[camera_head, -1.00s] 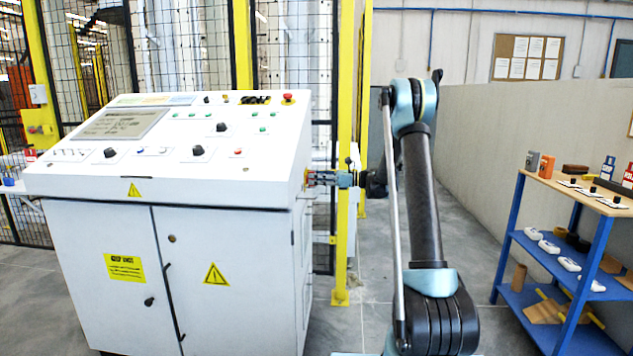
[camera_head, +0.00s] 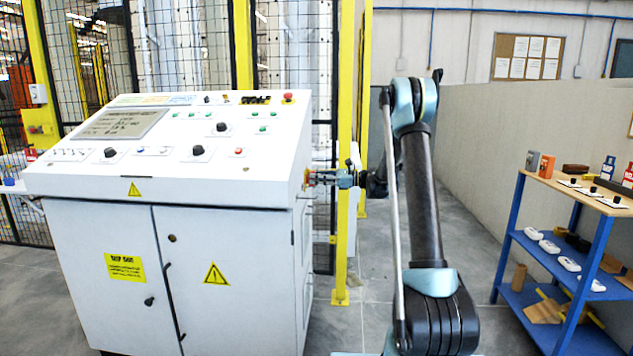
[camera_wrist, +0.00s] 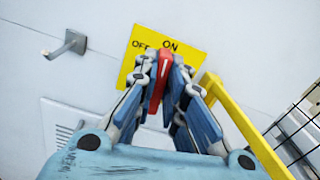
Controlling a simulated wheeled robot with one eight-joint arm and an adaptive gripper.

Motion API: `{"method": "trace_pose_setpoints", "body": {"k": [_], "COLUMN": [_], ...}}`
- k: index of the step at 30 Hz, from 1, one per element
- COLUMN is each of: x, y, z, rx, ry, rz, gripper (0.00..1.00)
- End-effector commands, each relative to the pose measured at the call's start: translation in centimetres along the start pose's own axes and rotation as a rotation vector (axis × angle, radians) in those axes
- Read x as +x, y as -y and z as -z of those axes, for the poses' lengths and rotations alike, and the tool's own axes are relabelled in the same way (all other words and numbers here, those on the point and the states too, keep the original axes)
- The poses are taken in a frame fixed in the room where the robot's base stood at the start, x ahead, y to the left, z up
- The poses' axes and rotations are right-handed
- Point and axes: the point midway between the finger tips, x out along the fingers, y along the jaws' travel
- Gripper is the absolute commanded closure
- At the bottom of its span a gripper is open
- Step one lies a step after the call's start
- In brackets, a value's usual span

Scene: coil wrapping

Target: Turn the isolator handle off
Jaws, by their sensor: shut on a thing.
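The red isolator handle (camera_wrist: 160,78) sits in front of a yellow plate (camera_wrist: 187,42) marked OFF and ON in the wrist view. The handle stands nearly upright in that view, its top close to the ON mark. My gripper (camera_wrist: 159,88) is shut on the handle, with one blue finger on each side. In the head view my gripper (camera_head: 322,178) reaches the right side of the white control cabinet (camera_head: 85,245). The handle is too small and covered to make out there.
A metal hook (camera_wrist: 65,45) sticks out of the cabinet wall at the left in the wrist view. A yellow post (camera_head: 345,240) and mesh fence stand beside my gripper. A blue shelf (camera_head: 502,262) with parts stands at the right. Floor between is clear.

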Motion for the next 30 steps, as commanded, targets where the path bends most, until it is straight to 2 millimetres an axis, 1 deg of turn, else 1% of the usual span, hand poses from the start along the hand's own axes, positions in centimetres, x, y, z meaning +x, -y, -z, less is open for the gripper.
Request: {"method": "trace_pose_setpoints", "body": {"k": [30], "x": [-0.05], "y": [-0.79], "z": [0.48], "rx": [-0.949], "ry": [-0.002], "rz": [0.002], "gripper": [1.00]}}
